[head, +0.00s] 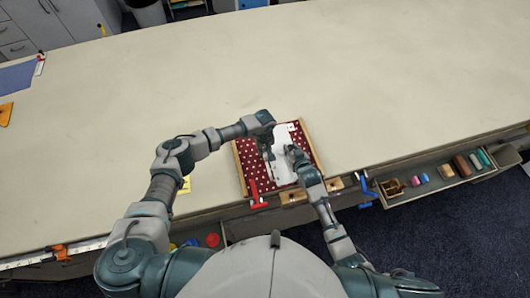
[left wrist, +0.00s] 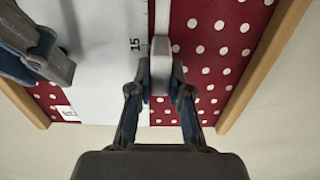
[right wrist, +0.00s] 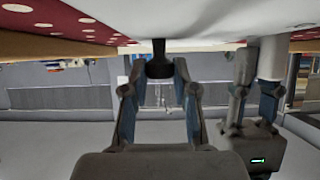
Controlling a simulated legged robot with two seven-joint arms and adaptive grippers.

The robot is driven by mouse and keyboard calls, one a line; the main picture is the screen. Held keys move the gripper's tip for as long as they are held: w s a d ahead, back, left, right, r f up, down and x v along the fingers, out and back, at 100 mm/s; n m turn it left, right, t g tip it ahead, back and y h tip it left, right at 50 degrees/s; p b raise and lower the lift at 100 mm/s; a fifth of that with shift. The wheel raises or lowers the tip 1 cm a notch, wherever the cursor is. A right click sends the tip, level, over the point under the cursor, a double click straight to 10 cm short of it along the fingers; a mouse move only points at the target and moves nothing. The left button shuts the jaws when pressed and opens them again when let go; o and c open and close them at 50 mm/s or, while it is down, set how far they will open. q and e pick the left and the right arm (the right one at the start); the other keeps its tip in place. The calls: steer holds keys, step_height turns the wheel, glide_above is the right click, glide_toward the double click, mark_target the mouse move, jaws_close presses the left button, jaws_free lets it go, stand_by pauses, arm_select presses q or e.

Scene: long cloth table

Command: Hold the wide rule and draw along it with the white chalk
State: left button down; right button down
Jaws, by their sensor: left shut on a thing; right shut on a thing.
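The wide white rule (head: 284,172) lies on a red polka-dot cloth (head: 251,160) between wooden rails. In the left wrist view the rule (left wrist: 100,60) shows a mark "15" near its edge. My left gripper (head: 267,148) is shut on a pale grey grip bar at that edge, seen in the left wrist view (left wrist: 161,75). My right gripper (head: 291,151) is over the rule's other side. In the right wrist view it (right wrist: 159,75) is shut on a dark cylindrical piece (right wrist: 159,60), with the rule just above in the picture. No white chalk tip can be made out.
A red clamp (head: 257,196) and a blue clamp (head: 367,188) are at the table's front edge. An open drawer (head: 440,178) holds several coloured pieces at right. The pale table (head: 400,80) is clear beyond the board.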

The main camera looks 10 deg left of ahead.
arm_select(q)
steer(key=shift+w+a, duration=0.25)
steer(key=shift+w, duration=0.4)
steer(key=shift+w+a, duration=0.3)
steer(key=shift+w, duration=0.4)
steer(key=shift+w+a, duration=0.25)
steer(key=shift+w, duration=0.4)
steer(key=shift+w, duration=0.1)
steer(key=shift+w+a, duration=0.4)
steer(key=shift+w, duration=0.4)
steer(key=shift+s, duration=0.1)
steer(key=shift+s+d, duration=0.4)
steer(key=shift+s, duration=0.55)
steer(key=shift+s+d, duration=0.4)
steer(key=shift+s, duration=0.5)
steer(key=shift+s+d, duration=0.4)
steer(key=shift+s, duration=0.55)
steer(key=shift+s, duration=0.15)
steer(key=shift+s+d, duration=0.35)
steer(key=shift+s, duration=0.4)
steer(key=shift+s, duration=0.1)
